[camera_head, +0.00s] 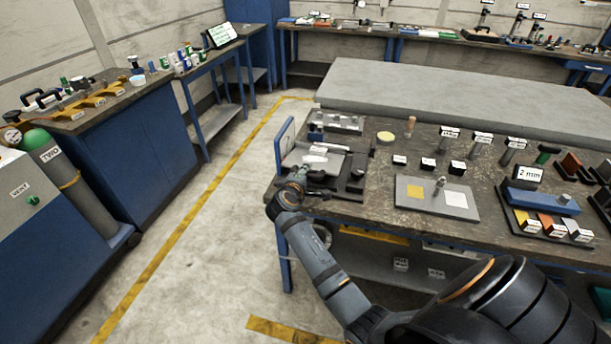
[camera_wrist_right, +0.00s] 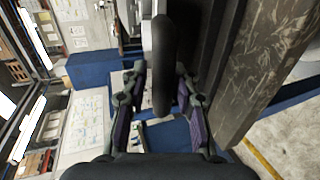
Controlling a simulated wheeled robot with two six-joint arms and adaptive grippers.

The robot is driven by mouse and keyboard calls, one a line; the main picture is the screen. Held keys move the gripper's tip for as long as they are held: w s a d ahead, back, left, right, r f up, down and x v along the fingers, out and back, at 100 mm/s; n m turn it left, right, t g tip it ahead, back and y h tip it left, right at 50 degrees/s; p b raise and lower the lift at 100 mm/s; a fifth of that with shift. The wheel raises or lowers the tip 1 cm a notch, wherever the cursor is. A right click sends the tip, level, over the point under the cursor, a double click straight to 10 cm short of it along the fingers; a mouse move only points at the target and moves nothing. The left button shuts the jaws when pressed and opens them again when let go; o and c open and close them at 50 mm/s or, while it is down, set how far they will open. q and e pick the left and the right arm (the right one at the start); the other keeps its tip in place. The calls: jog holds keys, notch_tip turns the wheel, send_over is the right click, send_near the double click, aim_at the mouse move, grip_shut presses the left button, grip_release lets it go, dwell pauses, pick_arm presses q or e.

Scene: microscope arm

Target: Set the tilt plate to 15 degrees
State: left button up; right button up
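The tilt plate (camera_head: 316,158) is a light grey plate with a white label, on a dark base at the left end of the workbench. Its angle cannot be read from here. My right gripper (camera_head: 299,176) is at the front left corner of this fixture. In the right wrist view, the gripper's two fingers (camera_wrist_right: 160,90) stand apart on either side of a dark rounded bar (camera_wrist_right: 164,60), with what look like gaps on both sides. A pale grey part (camera_wrist_right: 147,35) shows beside the bar. My left gripper is out of view.
The workbench (camera_head: 385,198) carries a grey plate with yellow and white squares (camera_head: 438,197), labelled black blocks (camera_head: 428,164) and a "2 mm" sign (camera_head: 528,174). A blue-edged panel (camera_head: 284,143) stands at the bench's left end. Open floor (camera_head: 225,230) lies left of the bench.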

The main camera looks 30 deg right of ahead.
notch_tip(320, 180, up, 9)
jog(key=shift+d, duration=0.1)
jog(key=shift+r, duration=0.55)
